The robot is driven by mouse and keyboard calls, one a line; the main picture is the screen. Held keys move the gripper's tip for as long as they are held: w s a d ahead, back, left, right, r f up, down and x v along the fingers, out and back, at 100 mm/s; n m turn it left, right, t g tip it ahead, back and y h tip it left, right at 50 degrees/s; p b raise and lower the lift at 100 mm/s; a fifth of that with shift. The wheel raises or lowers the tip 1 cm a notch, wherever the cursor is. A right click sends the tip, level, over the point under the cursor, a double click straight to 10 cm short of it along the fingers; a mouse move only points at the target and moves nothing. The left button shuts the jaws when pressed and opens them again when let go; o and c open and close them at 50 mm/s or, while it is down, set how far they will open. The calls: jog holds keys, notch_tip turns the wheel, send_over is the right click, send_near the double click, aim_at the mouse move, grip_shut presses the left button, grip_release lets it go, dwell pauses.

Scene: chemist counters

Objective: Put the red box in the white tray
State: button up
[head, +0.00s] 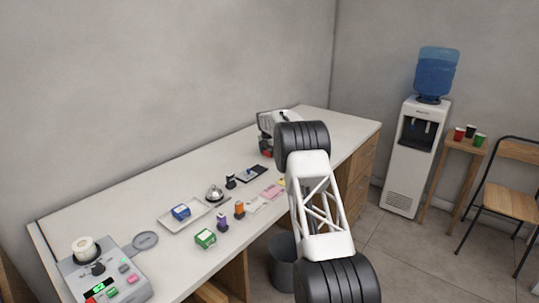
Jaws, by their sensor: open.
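A small red shape (265,153), probably the red box, shows low at the far part of the counter, partly hidden. My gripper (265,146) is small and partly hidden behind my arm. It is open, with its dark end right above or around the red shape; I cannot tell whether they touch. The white tray (171,221) lies on the counter to the left, well apart from my gripper. A blue box (181,212) sits in the tray.
A card terminal (105,279) is at the near left.

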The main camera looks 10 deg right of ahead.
aim_at(270, 150)
jog(key=c, duration=1.1)
jog(key=shift+r, duration=0.15)
jog(key=shift+r, duration=1.75)
jog(key=shift+s+d+r, duration=0.1)
jog(key=shift+s+r, duration=0.1)
jog(key=shift+s, duration=2.45)
jog(key=shift+s+d+r, duration=0.1)
jog(key=shift+s+r, duration=0.15)
jog(key=shift+s, duration=2.4)
jog(key=shift+s+r, duration=0.2)
jog(key=shift+s, duration=2.45)
